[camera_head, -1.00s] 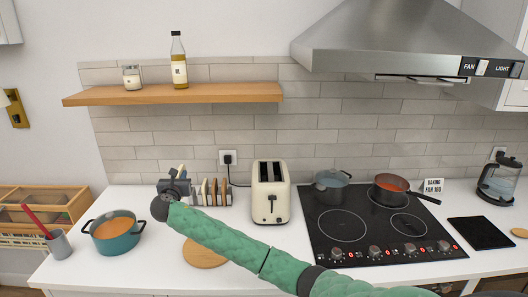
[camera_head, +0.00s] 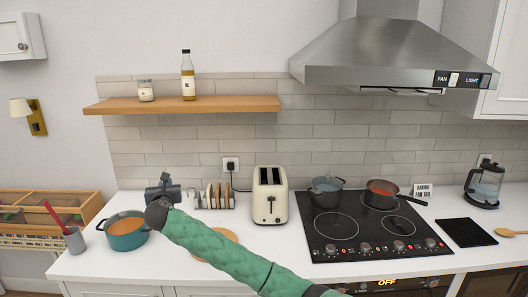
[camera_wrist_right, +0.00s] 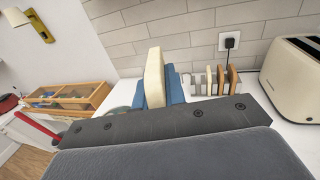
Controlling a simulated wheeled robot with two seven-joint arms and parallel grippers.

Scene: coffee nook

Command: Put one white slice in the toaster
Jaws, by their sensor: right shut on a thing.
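The cream toaster (camera_head: 270,197) stands upright on the counter with two dark slots on top; its edge also shows in the wrist view (camera_wrist_right: 295,85). My right gripper (camera_head: 166,182) is left of the toaster, just left of the toast rack. In the wrist view it is shut on a white slice (camera_wrist_right: 154,76), held upright between blue finger pads. In the head view the slice is mostly hidden by the gripper. The toast rack (camera_head: 230,203) holds several slices, pale and brown (camera_wrist_right: 221,78). My left gripper is not in view.
A teal pot (camera_head: 127,234) stands left of my gripper. A round wooden board (camera_head: 228,236) lies partly under my arm. The hob (camera_head: 370,235) with two pans is right of the toaster. A wooden shelf (camera_head: 190,104) hangs above. The toaster's cord runs to a wall socket (camera_head: 230,164).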

